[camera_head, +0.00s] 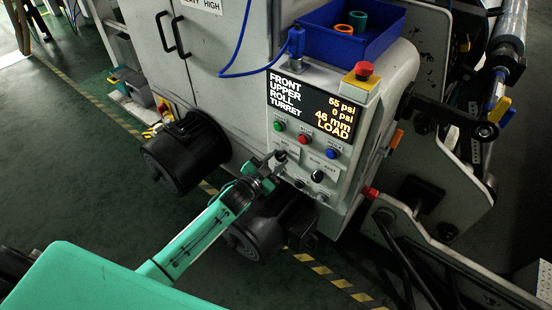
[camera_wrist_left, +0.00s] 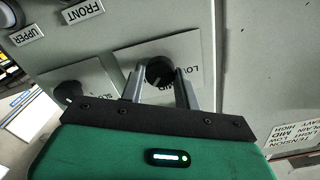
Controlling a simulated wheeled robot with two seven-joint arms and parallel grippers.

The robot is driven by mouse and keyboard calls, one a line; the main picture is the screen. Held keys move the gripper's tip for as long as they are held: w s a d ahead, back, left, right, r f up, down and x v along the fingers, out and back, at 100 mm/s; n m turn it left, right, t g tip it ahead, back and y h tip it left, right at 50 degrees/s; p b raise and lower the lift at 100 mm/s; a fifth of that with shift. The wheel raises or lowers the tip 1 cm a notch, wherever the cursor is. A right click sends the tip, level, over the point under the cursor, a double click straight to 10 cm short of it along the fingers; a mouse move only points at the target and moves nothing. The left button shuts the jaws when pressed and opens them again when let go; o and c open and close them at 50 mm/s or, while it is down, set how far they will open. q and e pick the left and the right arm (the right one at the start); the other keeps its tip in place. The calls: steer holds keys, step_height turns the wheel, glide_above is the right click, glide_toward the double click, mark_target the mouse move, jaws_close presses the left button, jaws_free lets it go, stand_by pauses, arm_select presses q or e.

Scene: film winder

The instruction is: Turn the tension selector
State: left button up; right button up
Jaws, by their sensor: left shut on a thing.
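The tension selector is a small black knob on a pale plate, with partly hidden lettering beginning "LO", on the machine's grey control panel. It shows at the top middle of the left wrist view (camera_wrist_left: 159,70) and at the left of the panel in the head view (camera_head: 281,156). My left gripper (camera_head: 273,163) reaches up to it from the lower left. In the left wrist view its two grey fingers (camera_wrist_left: 161,82) stand on either side of the knob, shut on it. The knob's pointer direction is hard to make out. My right gripper is in neither view.
A second black knob (camera_head: 317,176) sits right of the selector. Green, red and blue buttons (camera_head: 305,140) and a lit display (camera_head: 312,106) are above. A red emergency button (camera_head: 363,70) and blue bin (camera_head: 348,30) top the panel. Black motors (camera_head: 187,150) jut out below left.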

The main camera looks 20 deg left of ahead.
arm_select(q)
steer(key=shift+m, duration=1.5)
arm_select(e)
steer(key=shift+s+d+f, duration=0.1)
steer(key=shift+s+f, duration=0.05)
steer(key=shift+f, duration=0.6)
arm_select(q)
steer(key=o, duration=1)
steer(key=v, duration=1.3)
steer(key=shift+s+a, duration=0.1)
steer(key=shift+s, duration=0.3)
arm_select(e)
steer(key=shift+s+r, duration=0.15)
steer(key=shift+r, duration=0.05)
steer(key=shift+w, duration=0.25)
